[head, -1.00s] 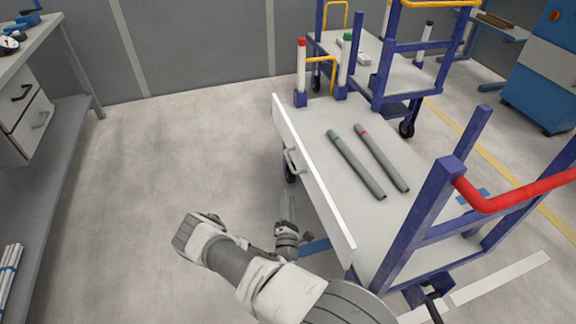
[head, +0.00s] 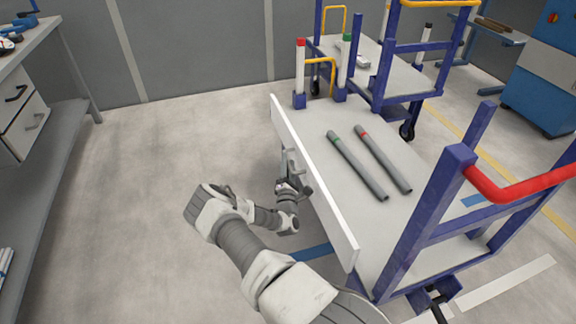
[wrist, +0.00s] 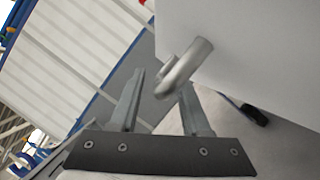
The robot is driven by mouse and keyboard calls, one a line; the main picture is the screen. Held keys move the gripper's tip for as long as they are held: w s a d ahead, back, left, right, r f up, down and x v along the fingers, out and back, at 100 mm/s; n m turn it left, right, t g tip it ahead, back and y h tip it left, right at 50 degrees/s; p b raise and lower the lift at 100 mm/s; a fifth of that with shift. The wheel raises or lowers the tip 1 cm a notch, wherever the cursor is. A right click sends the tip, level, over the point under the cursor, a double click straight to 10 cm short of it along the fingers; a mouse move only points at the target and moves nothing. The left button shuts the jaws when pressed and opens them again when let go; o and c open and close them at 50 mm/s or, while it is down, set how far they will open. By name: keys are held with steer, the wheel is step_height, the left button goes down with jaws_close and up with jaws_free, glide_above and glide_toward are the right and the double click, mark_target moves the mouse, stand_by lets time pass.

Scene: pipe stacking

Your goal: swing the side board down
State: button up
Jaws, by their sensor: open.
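The white side board (head: 328,218) stands upright along the left edge of the near cart's deck. In the wrist view its pale face (wrist: 262,45) fills the upper right. Its grey bar handle (wrist: 184,67) juts out from that face. My gripper (wrist: 161,84) is open, with one finger on each side of the handle's end; I cannot tell whether either finger touches it. In the head view my gripper (head: 291,168) is at the outer face of the board and hides most of the handle.
Two grey pipes, one with a green band (head: 357,165) and one with a red band (head: 383,160), lie on the cart deck (head: 325,125). A red push bar (head: 520,190) is at the near end. A second cart (head: 400,75) stands behind. The floor left of the board is clear.

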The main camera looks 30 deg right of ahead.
jaws_close()
stand_by(1.4)
